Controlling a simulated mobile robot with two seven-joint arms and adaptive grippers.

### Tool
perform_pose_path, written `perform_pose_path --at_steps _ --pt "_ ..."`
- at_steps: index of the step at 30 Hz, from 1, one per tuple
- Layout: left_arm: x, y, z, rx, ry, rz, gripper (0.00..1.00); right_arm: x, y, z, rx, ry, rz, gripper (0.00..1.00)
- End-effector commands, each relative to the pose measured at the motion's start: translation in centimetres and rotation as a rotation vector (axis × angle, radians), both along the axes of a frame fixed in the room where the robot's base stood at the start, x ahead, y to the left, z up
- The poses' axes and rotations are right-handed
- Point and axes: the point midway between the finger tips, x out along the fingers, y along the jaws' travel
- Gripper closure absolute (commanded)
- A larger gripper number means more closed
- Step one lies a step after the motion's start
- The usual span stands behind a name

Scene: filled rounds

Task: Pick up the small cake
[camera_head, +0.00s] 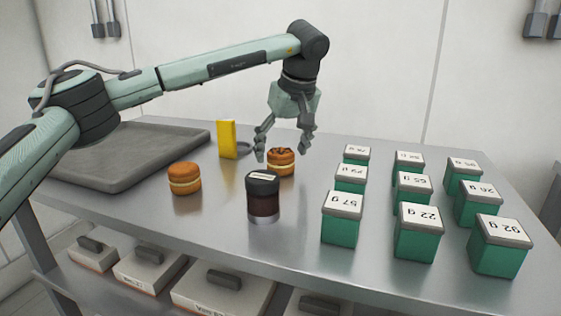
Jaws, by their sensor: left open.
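Two small round layered cakes with a pale filling stand on the steel table. The plain orange-brown cake (185,179) is at the left, in front of the tray. The other cake (281,163) has dark marks on top and stands near the table's middle. My left gripper (282,158) points down with its fingers apart, open and empty. Its fingertips are around or just above and behind the marked cake; I cannot tell the exact gap. A dark jar (263,198) stands in front of the marked cake and hides a little of its lower left. My right gripper is not in view.
Several green boxes with weight labels (341,221) stand in rows at the right. A yellow upright object (227,139) stands behind the cakes. A grey tray (150,172) lies at the left. Bare table lies between the plain cake and the jar.

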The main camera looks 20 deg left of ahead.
Motion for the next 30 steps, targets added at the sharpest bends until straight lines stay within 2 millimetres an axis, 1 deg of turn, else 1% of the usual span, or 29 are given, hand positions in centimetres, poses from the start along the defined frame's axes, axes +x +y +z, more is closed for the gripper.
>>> perform_pose_path --at_steps 1,4,11,20,30 --pt "0.2 0.3 -0.8 0.001 0.002 0.002 0.23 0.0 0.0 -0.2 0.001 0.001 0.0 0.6" --pt "0.5 0.5 -1.8 0.0 0.0 0.001 0.23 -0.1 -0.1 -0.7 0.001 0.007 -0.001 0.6" --pt "0.6 0.6 -1.9 0.0 -0.001 0.001 0.23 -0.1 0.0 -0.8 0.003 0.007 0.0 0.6" --pt "0.6 0.6 -1.9 0.0 -0.001 0.001 0.6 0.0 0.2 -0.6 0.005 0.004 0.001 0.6" --pt "0.6 0.6 -1.7 0.0 -0.002 0.001 0.6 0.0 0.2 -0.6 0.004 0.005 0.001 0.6"
